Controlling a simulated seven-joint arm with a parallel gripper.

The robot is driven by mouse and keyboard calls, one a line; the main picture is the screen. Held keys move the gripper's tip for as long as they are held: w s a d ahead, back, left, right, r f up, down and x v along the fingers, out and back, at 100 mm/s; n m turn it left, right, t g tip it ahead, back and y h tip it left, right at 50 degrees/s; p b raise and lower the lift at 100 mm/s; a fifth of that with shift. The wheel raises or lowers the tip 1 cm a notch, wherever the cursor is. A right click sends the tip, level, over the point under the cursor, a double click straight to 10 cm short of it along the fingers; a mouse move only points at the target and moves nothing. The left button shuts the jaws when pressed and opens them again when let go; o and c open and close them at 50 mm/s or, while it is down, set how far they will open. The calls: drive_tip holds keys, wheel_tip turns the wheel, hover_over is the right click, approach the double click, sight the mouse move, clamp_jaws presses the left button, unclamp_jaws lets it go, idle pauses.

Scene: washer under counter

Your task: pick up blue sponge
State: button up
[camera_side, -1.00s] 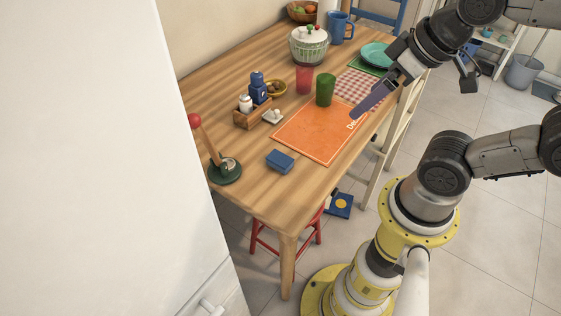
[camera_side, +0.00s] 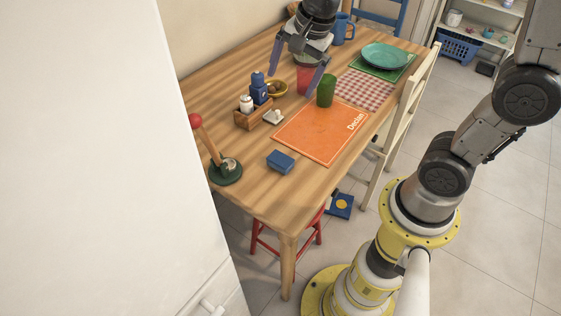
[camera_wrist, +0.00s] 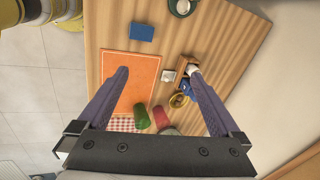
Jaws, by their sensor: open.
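The blue sponge (camera_side: 281,161) is a small block lying flat on the wooden table, close to the near-left corner of the orange mat. It also shows in the wrist view (camera_wrist: 142,32), near the top and beyond the fingertips. My gripper (camera_side: 297,78) is over the far part of the table, around the red cup, and points down. Its two purple fingers are spread wide with nothing held between them. In the wrist view my gripper (camera_wrist: 160,78) is open, and the sponge is well apart from it.
An orange mat (camera_side: 315,137), green cup (camera_side: 326,90), red cup (camera_side: 304,84) and wooden caddy (camera_side: 258,117) with shakers stand on the table (camera_side: 245,191). A green-based stand with a red-tipped stick (camera_side: 225,171) is left of the sponge. Bare wood surrounds the sponge.

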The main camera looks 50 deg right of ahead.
drive_tip(key=w+f+m+g, duration=0.2)
drive_tip(key=w+f, duration=0.2)
drive_tip(key=f, duration=0.6)
drive_tip(key=g, duration=0.1)
hover_over(280, 159)
drive_tip(key=f, duration=1.1)
drive_tip(key=shift+d+f, duration=0.1)
drive_tip(key=shift+d, duration=0.15)
drive_tip(key=shift+a+f, duration=0.2)
drive_tip(key=shift+f, duration=1.25)
drive_tip(key=shift+a+f, duration=0.15)
drive_tip(key=shift+f, duration=1.25)
drive_tip(key=c, duration=1.2)
drive_tip(key=shift+r, duration=0.15)
